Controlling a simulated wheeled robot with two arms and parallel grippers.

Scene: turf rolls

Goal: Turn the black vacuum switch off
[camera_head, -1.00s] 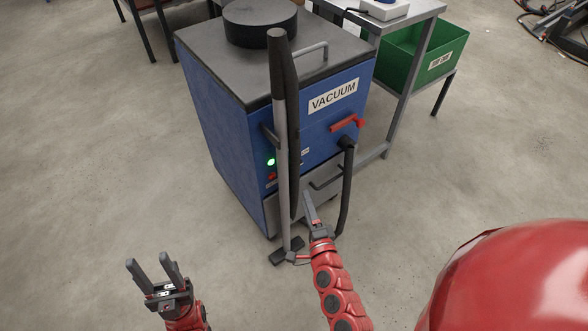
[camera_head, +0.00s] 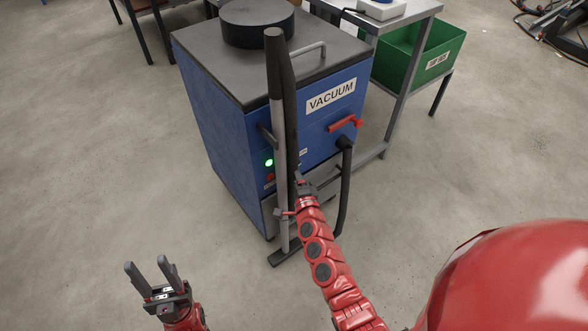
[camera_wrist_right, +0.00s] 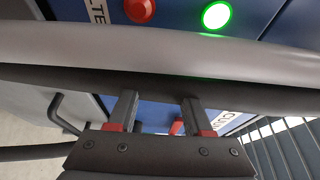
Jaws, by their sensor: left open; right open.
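The blue vacuum cabinet (camera_head: 225,140) stands in the middle of the head view, with a VACUUM label and a lit green lamp (camera_head: 269,162). A red button (camera_head: 270,177) sits below the lamp; both also show at the top of the right wrist view. I cannot make out a black switch; the wand hides part of the panel. My right gripper (camera_head: 301,184) is open close to the cabinet front. In the right wrist view its fingers (camera_wrist_right: 159,108) reach up to the black hose, with nothing visibly gripped. My left gripper (camera_head: 151,278) is open and empty at the lower left, away from the cabinet.
A grey wand (camera_head: 279,125) with a black handle stands upright before the panel, its foot on the floor. A red lever (camera_head: 345,124) and a black hose (camera_head: 345,185) are on the right front. A green bin (camera_head: 400,62) stands behind. The left floor is clear.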

